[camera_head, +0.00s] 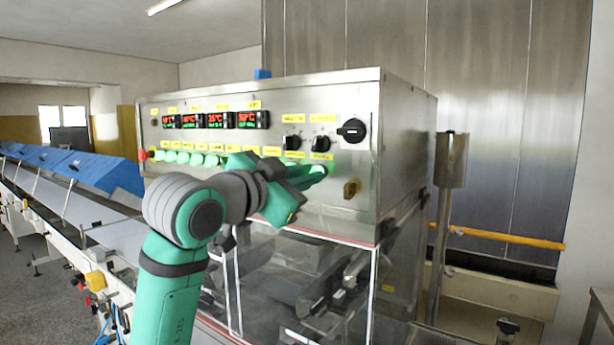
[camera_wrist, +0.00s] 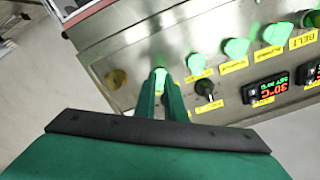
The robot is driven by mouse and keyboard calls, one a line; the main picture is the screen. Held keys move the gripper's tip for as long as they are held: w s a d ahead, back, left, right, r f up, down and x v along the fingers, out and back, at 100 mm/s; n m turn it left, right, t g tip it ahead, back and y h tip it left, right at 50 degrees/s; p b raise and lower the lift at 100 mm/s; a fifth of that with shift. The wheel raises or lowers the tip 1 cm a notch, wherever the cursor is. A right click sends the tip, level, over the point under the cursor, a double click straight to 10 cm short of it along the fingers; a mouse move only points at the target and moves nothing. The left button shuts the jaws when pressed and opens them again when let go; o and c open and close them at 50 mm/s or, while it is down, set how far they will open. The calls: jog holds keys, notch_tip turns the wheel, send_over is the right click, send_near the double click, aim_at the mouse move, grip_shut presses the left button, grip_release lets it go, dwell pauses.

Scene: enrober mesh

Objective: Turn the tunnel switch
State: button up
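The steel control panel (camera_head: 365,165) carries a row of green-lit switches (camera_head: 197,159) with yellow labels. My gripper (camera_head: 318,172) is at the right end of this row, close to the panel face. In the wrist view the two green fingers of my gripper (camera_wrist: 161,88) lie either side of one green-lit switch (camera_wrist: 160,76), with a narrow gap between them. I cannot tell whether they touch it. The label of this switch is hidden behind the fingers, so I cannot read whether it says tunnel.
A yellowish knob (camera_head: 351,188) is to the right. Red displays (camera_head: 248,120) line the upper panel. A blue-covered conveyor (camera_head: 100,172) runs left.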

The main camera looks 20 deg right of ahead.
jog(key=o, duration=0.4)
jog(key=shift+c, duration=0.2)
jog(key=shift+s+a, duration=0.1)
jog(key=v, duration=1)
jog(key=shift+s+a, duration=0.2)
